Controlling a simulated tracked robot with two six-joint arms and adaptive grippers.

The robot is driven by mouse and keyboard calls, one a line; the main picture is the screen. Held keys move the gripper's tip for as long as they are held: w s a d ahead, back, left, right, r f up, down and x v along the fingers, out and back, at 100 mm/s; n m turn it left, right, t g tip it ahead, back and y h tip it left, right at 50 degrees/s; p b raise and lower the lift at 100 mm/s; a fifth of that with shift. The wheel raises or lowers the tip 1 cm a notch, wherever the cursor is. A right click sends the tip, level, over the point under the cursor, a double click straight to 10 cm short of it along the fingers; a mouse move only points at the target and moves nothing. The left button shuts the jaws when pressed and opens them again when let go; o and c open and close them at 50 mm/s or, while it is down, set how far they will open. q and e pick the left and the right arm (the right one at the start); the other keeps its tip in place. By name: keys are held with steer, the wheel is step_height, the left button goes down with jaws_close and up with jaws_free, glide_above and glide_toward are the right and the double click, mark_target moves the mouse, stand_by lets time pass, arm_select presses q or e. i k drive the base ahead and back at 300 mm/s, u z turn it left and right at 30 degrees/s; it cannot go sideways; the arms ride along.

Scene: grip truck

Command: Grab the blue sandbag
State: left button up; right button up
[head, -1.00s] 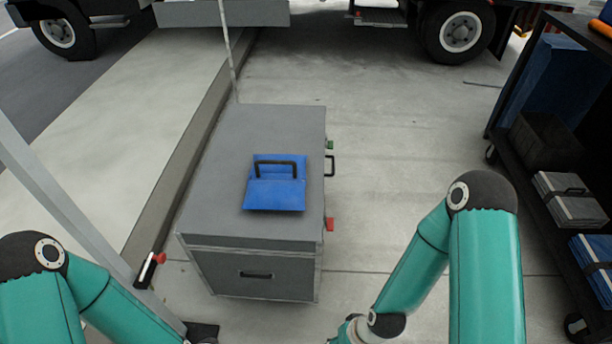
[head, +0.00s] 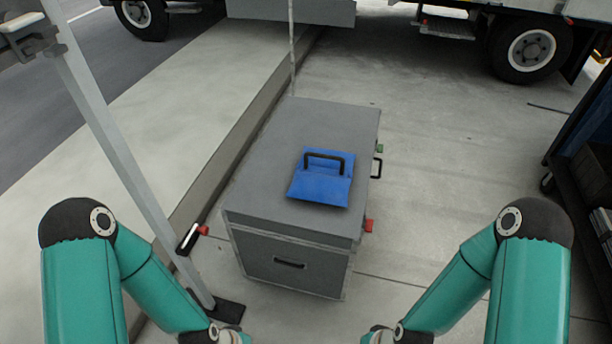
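The blue sandbag (head: 322,187) lies flat on top of a grey case (head: 262,190), near the middle of the head view. A black handle (head: 324,157) stands up from its far part. My two teal arms come in from the lower left and lower right, on either side of the case. Both forearms run down to the bottom edge of the picture, and both grippers are outside the frame. Nothing touches the sandbag except the case under it.
A grey metal post (head: 118,150) on a dark foot (head: 226,312) stands left of the case. A curb (head: 262,92) runs behind it. A truck wheel (head: 530,50) is at the back right. A dark shelf cart (head: 585,150) is at the right edge. Concrete right of the case is clear.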

mark_target(323, 176)
steer(key=u, duration=0.05)
steer(key=k, duration=0.7)
steer(key=z, duration=0.2)
steer(key=i, duration=0.8)
steer(key=u, duration=0.1)
steer(key=k, duration=0.55)
steer(key=z, duration=0.55)
steer(key=i, duration=1.55)
steer(key=u, duration=0.75)
